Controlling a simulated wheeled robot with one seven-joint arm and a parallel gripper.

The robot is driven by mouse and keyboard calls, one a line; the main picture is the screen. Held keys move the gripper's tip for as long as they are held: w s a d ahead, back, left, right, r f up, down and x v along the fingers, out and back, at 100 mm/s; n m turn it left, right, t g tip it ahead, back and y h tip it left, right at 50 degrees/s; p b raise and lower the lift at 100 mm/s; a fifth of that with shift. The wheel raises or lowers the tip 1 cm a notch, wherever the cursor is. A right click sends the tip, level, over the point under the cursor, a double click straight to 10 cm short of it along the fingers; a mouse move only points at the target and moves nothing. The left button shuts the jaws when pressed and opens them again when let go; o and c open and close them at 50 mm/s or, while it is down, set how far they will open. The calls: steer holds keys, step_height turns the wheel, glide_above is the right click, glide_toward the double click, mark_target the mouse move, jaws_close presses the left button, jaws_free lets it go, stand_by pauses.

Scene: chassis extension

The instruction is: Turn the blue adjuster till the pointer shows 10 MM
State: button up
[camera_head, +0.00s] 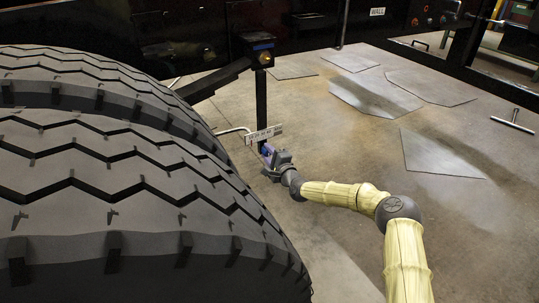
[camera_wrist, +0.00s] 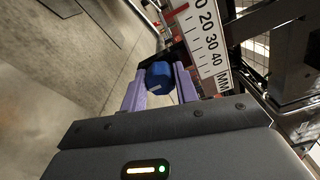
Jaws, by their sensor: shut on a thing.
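The blue adjuster (camera_wrist: 160,76) is a faceted knob in the upper middle of the wrist view. My gripper (camera_wrist: 161,84) has its two purple fingers on either side of it, shut on it. A white scale plate (camera_wrist: 207,45) marked 20, 30, 40 and MM is right of the adjuster. A red mark (camera_wrist: 181,10), perhaps the pointer, shows at the scale's upper left edge; its exact reading cannot be told. The scale plate also shows in the head view (camera_head: 264,134).
Large black tyres (camera_head: 120,190) fill the left, close to my gripper. A dark post (camera_head: 261,97) rises behind the scale. Flat plates (camera_head: 440,153) and a T-shaped bar (camera_head: 513,122) lie on the floor at right. The floor right of my arm is mostly open.

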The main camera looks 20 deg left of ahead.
steer(key=o, duration=1)
steer(key=shift+s, duration=0.1)
steer(key=p+v, duration=0.7)
steer(key=v, duration=1)
steer(key=shift+s+d+p, duration=0.1)
steer(key=shift+s+p, duration=0.1)
steer(key=shift+p, duration=0.2)
